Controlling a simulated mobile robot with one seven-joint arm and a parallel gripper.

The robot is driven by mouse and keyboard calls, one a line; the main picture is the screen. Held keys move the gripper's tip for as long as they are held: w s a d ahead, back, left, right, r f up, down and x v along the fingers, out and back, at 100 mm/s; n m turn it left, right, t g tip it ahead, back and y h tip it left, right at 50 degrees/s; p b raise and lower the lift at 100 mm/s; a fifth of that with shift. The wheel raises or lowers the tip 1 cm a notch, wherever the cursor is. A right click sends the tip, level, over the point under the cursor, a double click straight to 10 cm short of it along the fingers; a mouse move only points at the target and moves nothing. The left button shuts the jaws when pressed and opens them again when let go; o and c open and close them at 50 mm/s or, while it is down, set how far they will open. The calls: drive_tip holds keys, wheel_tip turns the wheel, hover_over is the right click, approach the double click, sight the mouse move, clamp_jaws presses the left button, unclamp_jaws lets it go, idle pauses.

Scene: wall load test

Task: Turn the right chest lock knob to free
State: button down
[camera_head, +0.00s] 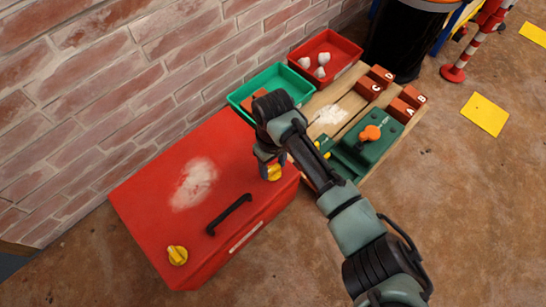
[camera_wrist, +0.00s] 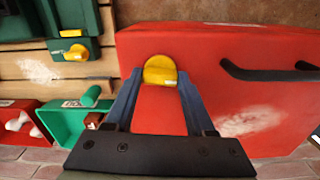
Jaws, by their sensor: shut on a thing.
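The red chest (camera_head: 150,200) stands against the brick wall, with a black handle (camera_head: 229,214) on its lid. The right chest lock knob (camera_head: 273,175) is yellow and sits at the lid's right end, partly hidden by my gripper (camera_head: 268,165). In the wrist view the knob (camera_wrist: 160,68) lies between the two blue fingertips of my gripper (camera_wrist: 159,80), which is shut on it. How far the knob is turned cannot be told. The left lock knob (camera_head: 177,255), also yellow, is at the lid's near left corner, clear of my arm.
Right of the chest is a wooden pallet (camera_head: 352,103) with a green device (camera_head: 368,150) and several lettered brick-red blocks (camera_head: 378,78). A green bin (camera_head: 240,100) and a red bin (camera_head: 345,50) holding white objects stand by the wall. Open floor (camera_head: 480,210) lies to the right.

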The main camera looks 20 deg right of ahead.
drive_tip(key=r+p, duration=0.1)
drive_tip(key=p, duration=0.2)
drive_tip(key=shift+a+m, duration=0.15)
drive_tip(key=shift+m, duration=0.25)
drive_tip(key=p, duration=0.1)
drive_tip(key=m+p, duration=0.1)
drive_tip(key=p, duration=0.1)
drive_tip(key=shift+f+m, duration=0.25)
drive_tip(key=shift+m, duration=0.05)
drive_tip(key=m+p, duration=0.2)
drive_tip(key=m, duration=0.1)
drive_tip(key=shift+f, duration=0.15)
drive_tip(key=m+p, duration=0.2)
drive_tip(key=m, duration=0.9)
drive_tip(key=shift+d+p, duration=0.2)
drive_tip(key=shift+p, duration=0.1)
drive_tip(key=shift+m, duration=0.3)
drive_tip(key=shift+c, duration=1.2)
unclamp_jaws()
